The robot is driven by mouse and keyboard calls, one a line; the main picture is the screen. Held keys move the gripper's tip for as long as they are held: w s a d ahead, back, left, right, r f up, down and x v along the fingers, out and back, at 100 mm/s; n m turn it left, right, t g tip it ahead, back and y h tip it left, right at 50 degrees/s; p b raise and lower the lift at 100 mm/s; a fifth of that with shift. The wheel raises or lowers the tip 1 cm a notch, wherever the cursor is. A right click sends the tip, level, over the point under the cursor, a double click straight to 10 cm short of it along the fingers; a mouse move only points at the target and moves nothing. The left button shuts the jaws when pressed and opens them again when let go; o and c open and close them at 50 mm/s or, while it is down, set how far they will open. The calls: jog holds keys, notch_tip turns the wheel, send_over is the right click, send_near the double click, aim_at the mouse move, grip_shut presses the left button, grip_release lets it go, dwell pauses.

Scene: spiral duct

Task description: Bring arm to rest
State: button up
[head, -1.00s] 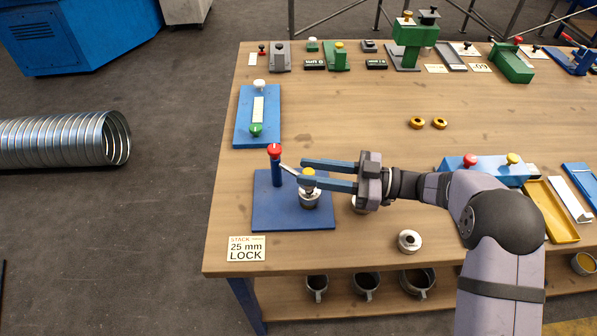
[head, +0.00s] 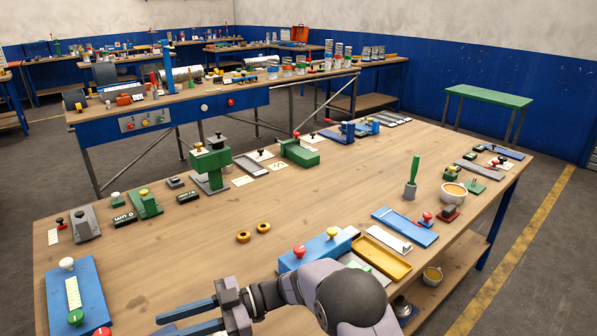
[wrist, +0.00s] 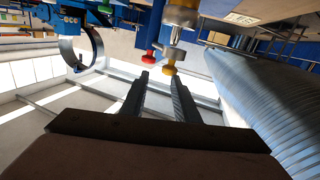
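My gripper (head: 172,322) shows at the bottom of the head view, its two blue-grey fingers parallel and apart, pointing left over the workbench. In the wrist view its fingers (wrist: 159,85) are also apart, with nothing held between them. A yellow knob (wrist: 170,70) on a metal fitting appears just beyond the right fingertip; I cannot tell whether they touch. A red knob (wrist: 149,59) on a blue post shows beyond the left fingertip.
A blue block with red and yellow knobs (head: 316,248) and a yellow tray (head: 384,254) stand close to my arm. Two yellow rings (head: 253,232) lie mid-bench. A blue fixture (head: 88,309) is at left. Bare wood (head: 190,262) lies between. A large ribbed duct (wrist: 265,110) fills the wrist view's right.

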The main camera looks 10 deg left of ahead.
jog(key=w+d+r+m+t, duration=0.1)
jog(key=w+d+m+t, duration=0.1)
jog(key=w+m+t, duration=0.35)
jog(key=w+d+r+m+t, duration=0.2)
jog(key=w+d+t, duration=0.1)
jog(key=w+t, duration=0.55)
jog(key=w+d+f+m+t+h+p, duration=0.15)
jog(key=w+d+m+h, duration=0.3)
jog(key=d, duration=0.55)
jog(key=w+d+f+m+t+h, duration=0.1)
jog(key=w+d+m+t+h, duration=0.3)
jog(key=d, duration=0.6)
jog(key=s+d+f+m+g+h+p, duration=0.1)
jog(key=s+d+f+m+g+h, duration=0.25)
jog(key=s+d, duration=0.35)
jog(key=s+d+f+m+g+h, duration=0.2)
jog(key=s+d+h, duration=0.3)
jog(key=d, duration=0.5)
jog(key=s+d+f+m+g, duration=0.1)
jog(key=s+g, duration=0.1)
jog(key=s, duration=0.7)
jog(key=s+m+g+y, duration=0.1)
jog(key=s+m+g, duration=0.1)
jog(key=s, duration=0.8)
jog(key=shift+d+f+g+y, duration=0.3)
jog(key=shift+d+f+g, duration=0.1)
jog(key=shift+g, duration=0.3)
